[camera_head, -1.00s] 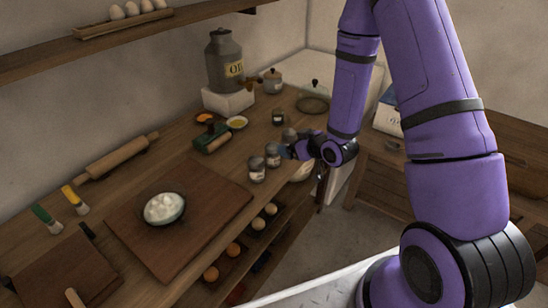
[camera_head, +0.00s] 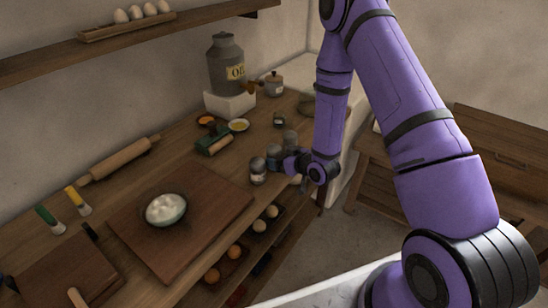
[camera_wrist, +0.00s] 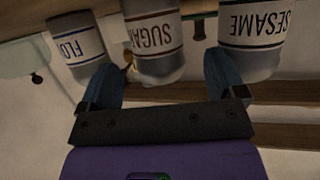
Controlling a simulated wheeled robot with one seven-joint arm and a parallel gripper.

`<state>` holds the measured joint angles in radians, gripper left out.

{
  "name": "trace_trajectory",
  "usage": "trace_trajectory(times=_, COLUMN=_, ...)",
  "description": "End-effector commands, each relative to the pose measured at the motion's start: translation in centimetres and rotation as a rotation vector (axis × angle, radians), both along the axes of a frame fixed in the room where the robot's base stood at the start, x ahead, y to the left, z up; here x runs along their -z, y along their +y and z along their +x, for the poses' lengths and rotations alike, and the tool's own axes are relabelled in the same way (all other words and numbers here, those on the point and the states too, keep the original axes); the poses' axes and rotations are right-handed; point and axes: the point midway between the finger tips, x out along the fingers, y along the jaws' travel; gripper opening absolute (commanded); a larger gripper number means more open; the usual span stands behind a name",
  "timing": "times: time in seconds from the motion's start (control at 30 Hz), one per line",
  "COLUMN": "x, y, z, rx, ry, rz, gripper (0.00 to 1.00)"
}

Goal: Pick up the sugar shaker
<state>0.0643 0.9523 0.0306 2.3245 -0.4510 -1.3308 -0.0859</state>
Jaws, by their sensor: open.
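The sugar shaker (camera_wrist: 155,52) is a grey container with a white label reading SUGAR, upside down in the wrist view. In the head view it appears to be the middle shaker (camera_head: 273,154) of three near the counter's front edge. My gripper (camera_wrist: 164,72) is open, with one blue finger toward each side of the sugar shaker; I cannot tell whether they touch it. In the head view my gripper (camera_head: 290,163) is beside the shakers, its fingers partly hidden.
The flour shaker (camera_wrist: 78,45) and sesame shaker (camera_wrist: 251,35) stand close on either side. A green-and-wood tool (camera_head: 214,141), oil can (camera_head: 226,65) and small pot (camera_head: 274,85) are farther back.

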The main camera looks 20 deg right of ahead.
Motion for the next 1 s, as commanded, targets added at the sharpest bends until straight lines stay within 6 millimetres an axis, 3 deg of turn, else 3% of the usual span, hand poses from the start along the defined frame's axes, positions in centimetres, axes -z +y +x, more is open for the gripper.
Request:
trace_trajectory(times=0.3, x=1.3, y=1.4, z=3.5, rx=-0.001, ry=0.0, rz=-0.001, gripper=0.89)
trace_trajectory(times=0.6, x=1.5, y=1.6, z=3.9, rx=-0.001, ry=0.0, rz=-0.001, gripper=0.89)
trace_trajectory(times=0.83, x=1.5, y=1.5, z=3.8, rx=-0.001, ry=0.0, rz=-0.001, gripper=0.36)
trace_trajectory(times=1.0, x=1.4, y=1.5, z=3.8, rx=-0.001, ry=0.0, rz=-0.001, gripper=0.32)
